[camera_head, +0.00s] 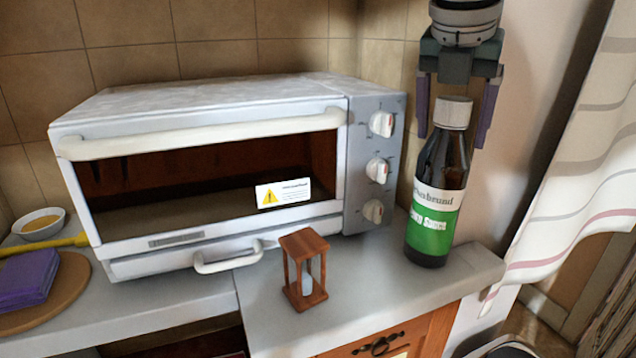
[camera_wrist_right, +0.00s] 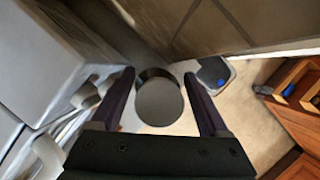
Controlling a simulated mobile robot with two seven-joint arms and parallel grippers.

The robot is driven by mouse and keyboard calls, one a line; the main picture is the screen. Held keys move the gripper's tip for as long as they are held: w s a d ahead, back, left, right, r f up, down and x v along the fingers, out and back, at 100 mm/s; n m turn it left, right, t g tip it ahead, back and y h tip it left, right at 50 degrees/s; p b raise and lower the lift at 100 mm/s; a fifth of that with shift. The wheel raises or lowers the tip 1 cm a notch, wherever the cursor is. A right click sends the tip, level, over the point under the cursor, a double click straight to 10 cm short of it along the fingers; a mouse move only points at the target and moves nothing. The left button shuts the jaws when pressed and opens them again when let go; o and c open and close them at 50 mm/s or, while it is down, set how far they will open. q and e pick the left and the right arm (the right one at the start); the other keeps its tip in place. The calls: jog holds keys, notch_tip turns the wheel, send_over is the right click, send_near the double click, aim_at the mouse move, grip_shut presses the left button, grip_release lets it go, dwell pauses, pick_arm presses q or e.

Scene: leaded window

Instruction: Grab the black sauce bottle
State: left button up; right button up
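The black sauce bottle (camera_head: 437,180) has a green and white label and a grey cap. It stands upright on the counter to the right of the toaster oven. My right gripper (camera_head: 455,140) is above it, pointing down, with its two fingers open on either side of the cap. In the right wrist view the round bottle top (camera_wrist_right: 159,102) lies between the open fingers of the right gripper (camera_wrist_right: 160,80), with gaps on both sides. My left gripper is not in view.
A white toaster oven (camera_head: 210,110) stands close on the left of the bottle. A wooden hourglass (camera_head: 305,268) stands in front of it on the counter (camera_head: 370,300). A striped curtain (camera_head: 590,150) hangs to the right. A purple item (camera_head: 28,278) lies on a round board at far left.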

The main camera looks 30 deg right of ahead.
grip_shut()
dwell(0.4)
dwell(0.4)
